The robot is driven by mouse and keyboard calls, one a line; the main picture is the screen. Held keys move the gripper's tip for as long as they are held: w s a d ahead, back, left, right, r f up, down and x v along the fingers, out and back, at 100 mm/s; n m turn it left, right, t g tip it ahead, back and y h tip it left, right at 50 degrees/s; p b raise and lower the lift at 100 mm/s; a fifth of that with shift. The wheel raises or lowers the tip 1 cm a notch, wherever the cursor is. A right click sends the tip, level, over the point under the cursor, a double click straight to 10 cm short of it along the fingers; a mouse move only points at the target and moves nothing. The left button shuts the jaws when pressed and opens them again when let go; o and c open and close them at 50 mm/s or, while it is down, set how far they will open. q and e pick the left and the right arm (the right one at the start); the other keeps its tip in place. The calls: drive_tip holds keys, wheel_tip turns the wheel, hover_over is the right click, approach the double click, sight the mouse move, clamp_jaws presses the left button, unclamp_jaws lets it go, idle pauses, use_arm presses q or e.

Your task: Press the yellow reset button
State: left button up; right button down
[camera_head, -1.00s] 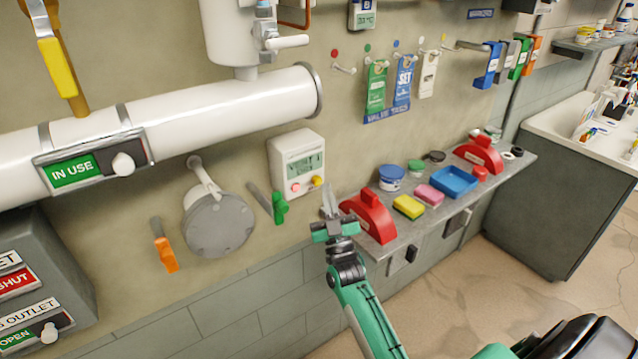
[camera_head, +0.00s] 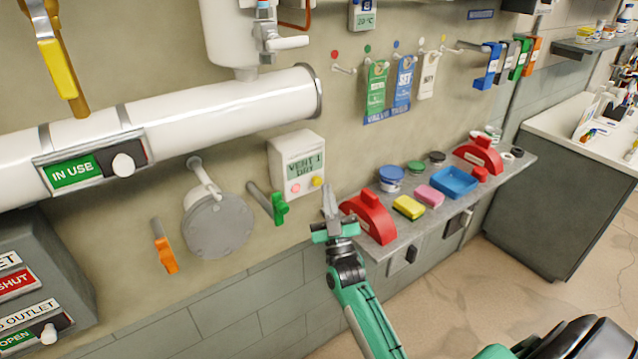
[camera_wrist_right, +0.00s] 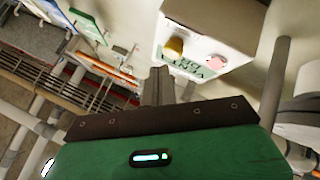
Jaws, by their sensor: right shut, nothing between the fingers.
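The yellow reset button (camera_head: 317,181) sits at the lower right of the front of a white wall box (camera_head: 280,160), beside a pinkish-red button (camera_head: 295,188). Above them is a greenish display with dark text. My right gripper (camera_head: 330,192) is shut and empty, fingers pointing up, just right of and below the yellow button in the head view. In the right wrist view, the yellow button (camera_wrist_right: 174,47) sticks out just beyond the shut fingertips (camera_wrist_right: 157,72), with a small gap in the picture. Whether they touch is not clear. My left gripper is not in view.
A green-handled valve (camera_head: 280,207) is on the wall left of my right gripper. A grey shelf (camera_head: 400,243) with a red holder (camera_head: 370,215), sponges and tubs stands close on the right. A white pipe (camera_head: 220,108) runs above left.

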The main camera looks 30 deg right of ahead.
drive_tip(key=shift+w, duration=0.15)
idle(0.7)
drive_tip(key=shift+w, duration=0.3)
drive_tip(key=shift+w+b, duration=0.45)
idle(0.7)
drive_tip(key=shift+s, duration=0.1)
drive_tip(key=shift+s+p, duration=0.3)
drive_tip(key=shift+s, duration=0.5)
drive_tip(key=s+p, duration=0.1)
drive_tip(key=s, duration=0.4)
drive_tip(key=shift+d+p, duration=0.2)
drive_tip(key=shift+p, duration=0.1)
